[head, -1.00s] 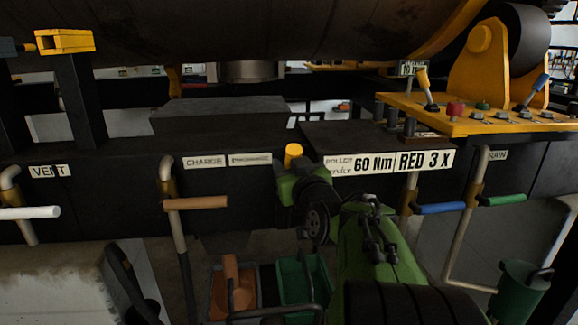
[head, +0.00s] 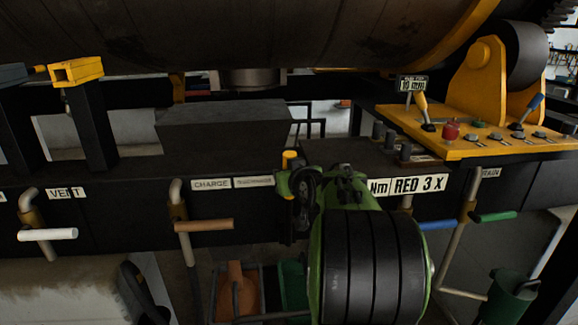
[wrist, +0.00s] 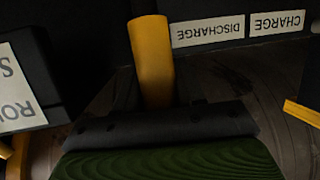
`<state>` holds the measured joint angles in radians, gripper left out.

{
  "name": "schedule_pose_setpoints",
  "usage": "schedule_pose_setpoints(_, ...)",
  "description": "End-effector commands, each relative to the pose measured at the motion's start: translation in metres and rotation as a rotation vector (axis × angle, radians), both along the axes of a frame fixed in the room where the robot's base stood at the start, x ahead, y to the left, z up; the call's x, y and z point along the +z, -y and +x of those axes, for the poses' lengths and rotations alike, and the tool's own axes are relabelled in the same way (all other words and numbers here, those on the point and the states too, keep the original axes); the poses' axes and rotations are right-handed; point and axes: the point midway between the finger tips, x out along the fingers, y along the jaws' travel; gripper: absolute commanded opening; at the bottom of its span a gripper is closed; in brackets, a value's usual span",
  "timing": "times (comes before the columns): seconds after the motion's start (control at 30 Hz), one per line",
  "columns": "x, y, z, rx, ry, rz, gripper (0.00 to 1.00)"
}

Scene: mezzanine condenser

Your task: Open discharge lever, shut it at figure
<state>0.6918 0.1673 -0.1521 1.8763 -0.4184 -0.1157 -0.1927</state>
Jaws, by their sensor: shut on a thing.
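The discharge lever's yellow end (head: 290,160) shows upright in the head view, right of the DISCHARGE label (head: 253,182). In the wrist view its yellow handle (wrist: 152,58) runs down into the dark jaws, beside the upside-down DISCHARGE label (wrist: 208,31). My gripper (head: 291,184) is shut on this lever. My green and black arm hides the lower lever and part of the panel behind it. The fingertips are not clearly seen. A small figure sign (head: 413,84), which seems to read 10 mm, stands behind the yellow console.
The brown-handled charge lever (head: 204,225) is left of my gripper; the white-handled vent lever (head: 47,235) is farther left. Blue (head: 437,225) and green (head: 494,216) handles are right of my arm. The yellow console (head: 475,148) carries switches. A large drum (head: 230,35) hangs above.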

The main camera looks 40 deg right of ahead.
Motion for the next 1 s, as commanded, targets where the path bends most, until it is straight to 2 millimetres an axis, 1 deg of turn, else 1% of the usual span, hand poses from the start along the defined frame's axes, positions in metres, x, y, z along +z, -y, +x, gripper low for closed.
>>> schedule_pose_setpoints(0.03, 0.003, 0.001, 0.001, -0.001, -0.003, 0.002, 0.0)
schedule_pose_setpoints(0.37, 0.001, 0.002, 0.002, -0.002, -0.005, 0.004, 0.0)
schedule_pose_setpoints(0.4, 0.001, 0.002, 0.002, -0.001, -0.005, 0.003, 0.45)
schedule_pose_setpoints(0.5, 0.0, 0.002, 0.002, 0.0, -0.006, 0.004, 0.59)
schedule_pose_setpoints(0.73, 0.0, 0.001, 0.002, -0.001, -0.007, 0.005, 0.59)
schedule_pose_setpoints(0.83, 0.002, 0.0, -0.003, -0.001, -0.006, 0.003, 0.59)
schedule_pose_setpoints(0.93, 0.009, -0.007, -0.018, -0.002, -0.004, 0.002, 0.59)
schedule_pose_setpoints(1.0, 0.016, -0.014, -0.035, -0.004, -0.003, 0.002, 0.59)
